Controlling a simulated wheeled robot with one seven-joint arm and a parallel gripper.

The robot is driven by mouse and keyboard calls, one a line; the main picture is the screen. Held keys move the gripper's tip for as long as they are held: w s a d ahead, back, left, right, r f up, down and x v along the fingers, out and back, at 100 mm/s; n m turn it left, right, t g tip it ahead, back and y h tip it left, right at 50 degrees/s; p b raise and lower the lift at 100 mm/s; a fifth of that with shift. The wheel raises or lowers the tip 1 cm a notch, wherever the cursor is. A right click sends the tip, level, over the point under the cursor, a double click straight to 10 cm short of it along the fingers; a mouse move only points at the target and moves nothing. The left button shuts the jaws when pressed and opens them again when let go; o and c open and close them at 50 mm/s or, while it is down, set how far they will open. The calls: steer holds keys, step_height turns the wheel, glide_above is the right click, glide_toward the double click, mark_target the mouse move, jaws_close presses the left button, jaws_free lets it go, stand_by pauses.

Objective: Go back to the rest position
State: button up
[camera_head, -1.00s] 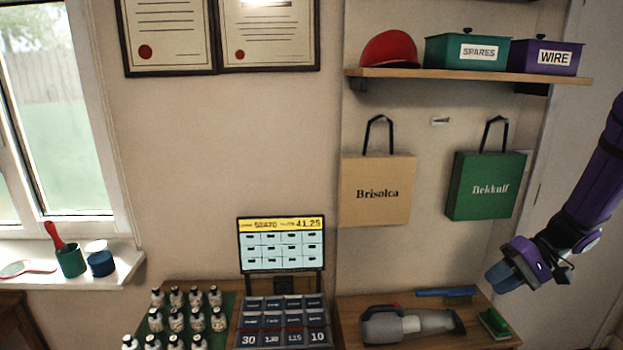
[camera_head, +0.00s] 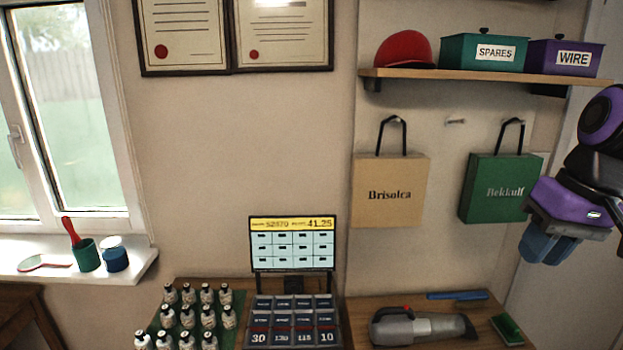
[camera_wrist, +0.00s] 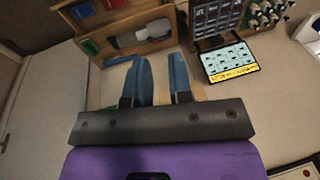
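My gripper (camera_head: 543,245), purple with blue fingers, is at the right side of the head view, in front of the wall just right of the green bag (camera_head: 485,200). It is raised above the level of the workbench (camera_head: 480,310). In the wrist view the two blue fingers of my gripper (camera_wrist: 160,78) stand apart with nothing seen held between them. A tan surface shows behind the fingers there.
A tan bag (camera_head: 390,205) hangs beside the green one. A shelf (camera_head: 480,76) with a red helmet and two boxes is above. A grey handheld vacuum (camera_head: 420,328), display screen (camera_head: 292,245) and several small bottles (camera_head: 205,318) are below. The middle wall is clear.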

steer(key=s+a+r+t+h, duration=0.1)
steer(key=s+r+t+h, duration=0.1)
steer(key=s, duration=0.5)
step_height(320, 180, up, 2)
steer(key=shift+t, duration=0.7)
steer(key=shift+w, duration=0.25)
